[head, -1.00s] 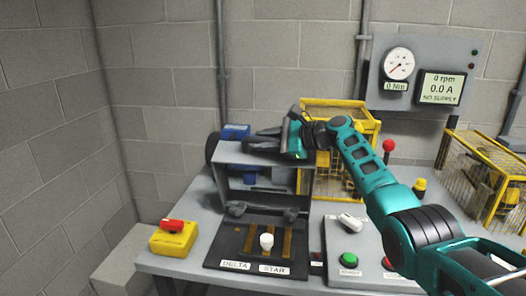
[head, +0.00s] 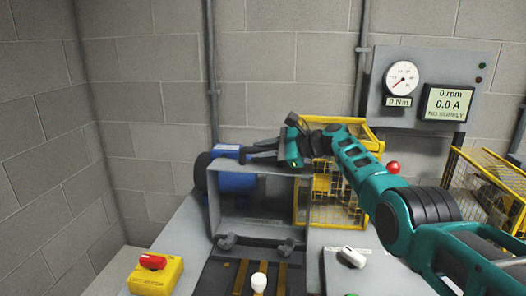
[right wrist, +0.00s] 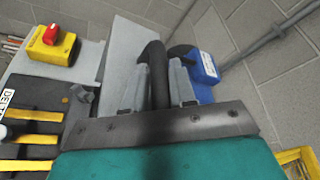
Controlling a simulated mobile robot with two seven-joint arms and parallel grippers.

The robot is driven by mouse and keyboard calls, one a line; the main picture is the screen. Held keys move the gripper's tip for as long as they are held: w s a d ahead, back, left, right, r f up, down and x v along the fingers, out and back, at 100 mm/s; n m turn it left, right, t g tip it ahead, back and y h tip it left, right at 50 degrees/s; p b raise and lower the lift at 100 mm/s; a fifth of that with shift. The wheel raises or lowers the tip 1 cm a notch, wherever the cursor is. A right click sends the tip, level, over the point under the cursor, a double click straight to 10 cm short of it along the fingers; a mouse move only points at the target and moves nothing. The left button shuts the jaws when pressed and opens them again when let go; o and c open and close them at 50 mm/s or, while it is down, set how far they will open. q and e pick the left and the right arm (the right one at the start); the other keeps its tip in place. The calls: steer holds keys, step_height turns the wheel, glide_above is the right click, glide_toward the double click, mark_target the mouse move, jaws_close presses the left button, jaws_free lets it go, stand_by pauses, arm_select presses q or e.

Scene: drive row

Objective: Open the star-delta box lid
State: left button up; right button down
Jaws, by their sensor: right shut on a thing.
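The star-delta box lid (head: 262,205) is a grey frame standing raised at the back of the star-delta box (head: 222,277). Dark hinge knuckles show along its lower edge. The open box shows brass bars and a white knob (head: 259,282). My right gripper (head: 258,151) is at the lid's top edge. In the right wrist view its two grey fingers are shut on a black handle bar (right wrist: 157,72), one on each side. The far end of the grip is partly hidden in the head view. My left gripper is out of view.
A blue motor (head: 232,182) stands behind the lid at left. A yellow cage (head: 315,205) is close behind at right. A yellow box with a red switch (head: 155,272) is at front left. A gauge panel (head: 412,91) hangs on the wall.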

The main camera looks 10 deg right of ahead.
steer(key=shift+f, duration=0.15)
steer(key=c, duration=1)
jaws_free()
steer(key=shift+s+d, duration=0.1)
steer(key=shift+d, duration=0.05)
steer(key=shift+s+d+r+p, duration=0.25)
steer(key=shift+d+r+p, duration=0.1)
steer(key=shift+d+p, duration=0.25)
step_height(320, 180, up, 3)
glide_above(309, 172)
steer(key=a, duration=0.1)
steer(key=shift+w+p, duration=0.25)
steer(key=shift+p, duration=0.15)
steer(key=shift+s+d+r, duration=0.25)
steer(key=shift+s+d, duration=0.1)
steer(key=shift+d, duration=0.15)
